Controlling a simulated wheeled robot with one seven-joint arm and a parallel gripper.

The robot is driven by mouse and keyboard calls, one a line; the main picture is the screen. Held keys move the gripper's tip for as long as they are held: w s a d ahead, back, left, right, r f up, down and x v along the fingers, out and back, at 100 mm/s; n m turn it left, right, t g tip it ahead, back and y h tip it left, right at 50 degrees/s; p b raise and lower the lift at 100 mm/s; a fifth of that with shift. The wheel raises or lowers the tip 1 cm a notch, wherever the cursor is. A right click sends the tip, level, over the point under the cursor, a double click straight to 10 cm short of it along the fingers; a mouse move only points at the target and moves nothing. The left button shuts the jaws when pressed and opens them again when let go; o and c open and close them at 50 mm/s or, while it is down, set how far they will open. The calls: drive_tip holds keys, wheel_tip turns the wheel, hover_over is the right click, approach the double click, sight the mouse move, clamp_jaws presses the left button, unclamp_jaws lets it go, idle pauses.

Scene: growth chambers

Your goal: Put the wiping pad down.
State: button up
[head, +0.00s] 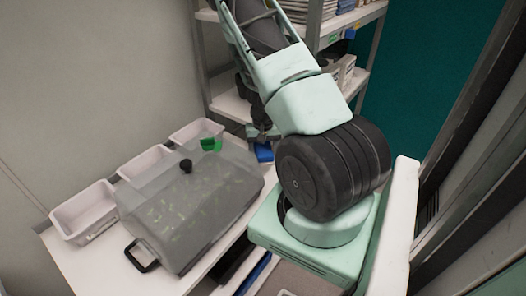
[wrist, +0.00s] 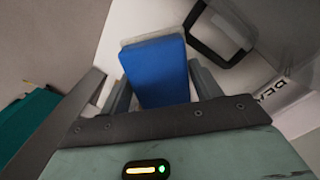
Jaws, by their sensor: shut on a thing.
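The wiping pad (wrist: 157,72) is a blue block with a pale layer along its far edge. In the wrist view it sits between the two fingers of my gripper (wrist: 157,88), which is shut on it. In the head view a small part of the blue pad (head: 264,153) shows below my gripper (head: 262,136), beyond the right back corner of the translucent cover. My own arm hides much of the gripper there. I cannot tell whether the pad touches any surface.
A translucent cover (head: 205,205) with a black knob stands over green plants on a white bench (head: 85,268). Several white trays (head: 85,212) line its left and back. A small green item (head: 210,144) is at the cover's back. A shelf rack (head: 232,104) stands behind.

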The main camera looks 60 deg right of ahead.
drive_tip(key=shift+f, duration=0.2)
drive_tip(key=shift+f+b, duration=0.35)
drive_tip(key=shift+b, duration=0.1)
drive_tip(key=shift+f+b, duration=0.3)
drive_tip(key=shift+b, duration=0.05)
drive_tip(key=o, duration=0.9)
drive_tip(key=shift+r, duration=0.1)
